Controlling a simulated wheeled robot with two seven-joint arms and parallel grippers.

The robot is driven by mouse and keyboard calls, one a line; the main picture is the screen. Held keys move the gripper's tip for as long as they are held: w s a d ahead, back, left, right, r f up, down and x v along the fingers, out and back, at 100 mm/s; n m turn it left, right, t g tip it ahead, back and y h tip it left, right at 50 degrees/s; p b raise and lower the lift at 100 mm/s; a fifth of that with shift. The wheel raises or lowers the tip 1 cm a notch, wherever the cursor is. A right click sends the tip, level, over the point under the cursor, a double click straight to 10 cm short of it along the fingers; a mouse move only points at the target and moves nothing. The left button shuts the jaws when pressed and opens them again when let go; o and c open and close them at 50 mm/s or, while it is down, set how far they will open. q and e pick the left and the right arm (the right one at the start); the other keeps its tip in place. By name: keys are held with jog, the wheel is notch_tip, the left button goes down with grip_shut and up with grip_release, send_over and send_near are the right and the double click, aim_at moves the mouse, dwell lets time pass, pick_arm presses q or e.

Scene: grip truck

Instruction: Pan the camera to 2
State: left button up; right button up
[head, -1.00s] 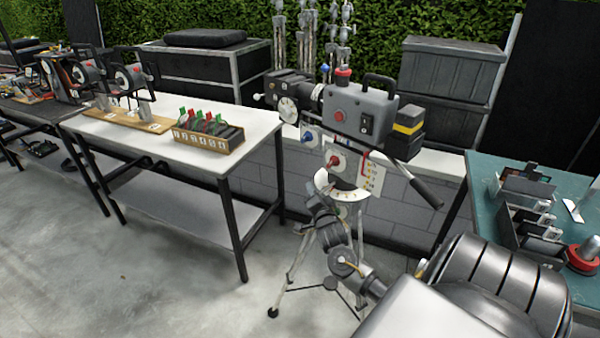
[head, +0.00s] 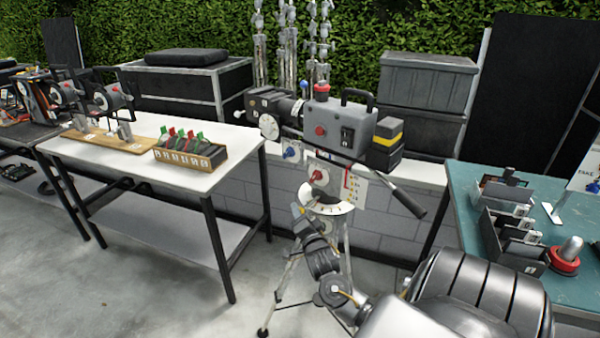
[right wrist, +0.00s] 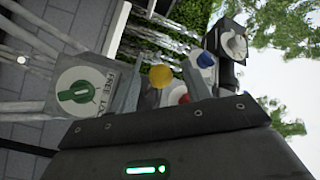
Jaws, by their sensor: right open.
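The grey film camera (head: 345,122) stands on a tripod (head: 291,275) in the middle of the head view. A white arc scale (head: 328,208) sits below its head; its numbers are too small to read. A black handle (head: 405,200) points down to the right. My right gripper (head: 302,218) is just left of the scale. In the right wrist view the gripper (right wrist: 152,88) is open, with a yellow knob (right wrist: 160,76) showing between its fingers. I cannot tell if they touch it. A green FREE/LOCK knob (right wrist: 80,91) is at left. My left gripper is not in view.
A white table (head: 125,172) at left holds a box of coloured-tab items (head: 190,152). A teal table (head: 465,185) at right carries a black rack and a red-based piece (head: 565,260). Grey crates (head: 428,85) stand behind. The floor at front left is clear.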

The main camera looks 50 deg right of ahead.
jog(key=v, duration=0.7)
jog(key=shift+b, duration=0.4)
jog(key=shift+w, duration=0.1)
jog(key=s+a+f+n+g+y, duration=0.25)
jog(key=f+n, duration=0.45)
jog(key=f, duration=0.8)
jog(key=s+a+f+n+g+y, duration=0.2)
jog(key=a+f+n+y, duration=0.3)
jog(key=f, duration=0.9)
jog(key=s+a+f+n+g, duration=0.3)
jog(key=s+a+f, duration=0.1)
jog(key=s+f, duration=0.55)
jog(key=s+a+f+n+g, duration=0.3)
jog(key=s+f, duration=0.5)
jog(key=f, duration=0.2)
jog(key=s+a+f+n+g+y, duration=0.1)
jog(key=s+a+f+g, duration=0.1)
jog(key=s, duration=0.6)
jog(key=s+a+f+n+g+y, duration=0.1)
jog(key=s+a+f, duration=0.3)
jog(key=s+a, duration=0.2)
jog(key=s, duration=0.2)
jog(key=shift+s+f+g, duration=0.15)
jog(key=shift+s+g, duration=0.2)
jog(key=shift+s, duration=0.05)
